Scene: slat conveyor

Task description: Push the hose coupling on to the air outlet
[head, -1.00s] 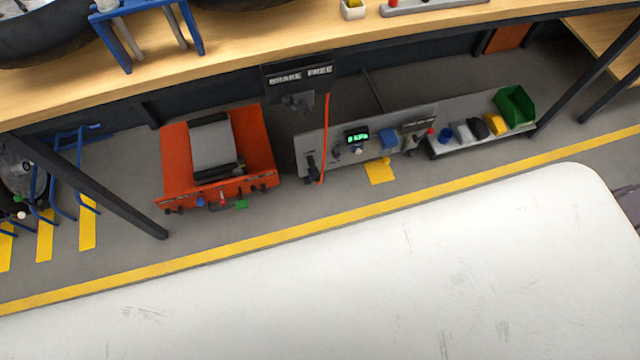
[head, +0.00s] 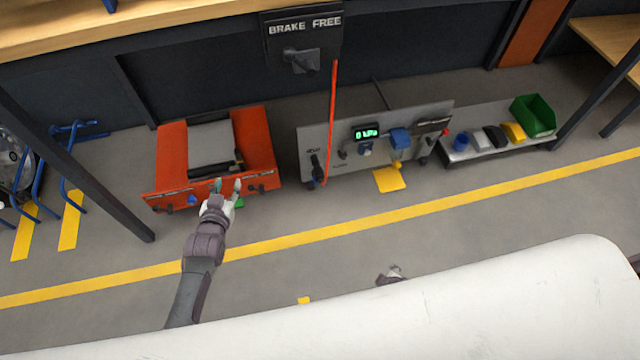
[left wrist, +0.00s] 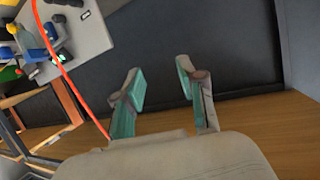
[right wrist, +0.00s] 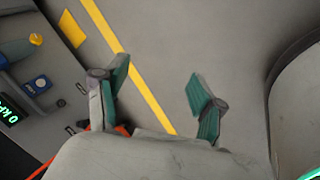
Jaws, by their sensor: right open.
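The grey panel (head: 345,170) stands low behind the yellow floor line, with a lit green display (head: 366,132). A red hose (head: 331,110) hangs from the BRAKE FREE box to the panel's left end, where a black fitting (head: 316,165) shows. I cannot tell which part is the coupling and which the air outlet. My left gripper (head: 228,187) appears in front of the orange machine, left of the hose. Its fingers are apart and empty in the left wrist view (left wrist: 158,88). My right gripper (head: 395,270) is mostly hidden in the head view; the right wrist view (right wrist: 158,92) shows it open and empty.
The orange machine (head: 175,165) stands left of the panel. A shelf (head: 470,155) with small parts and a green bin (head: 534,115) is at the right. A black box labelled BRAKE FREE (head: 300,40) is above. Floor in front is clear.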

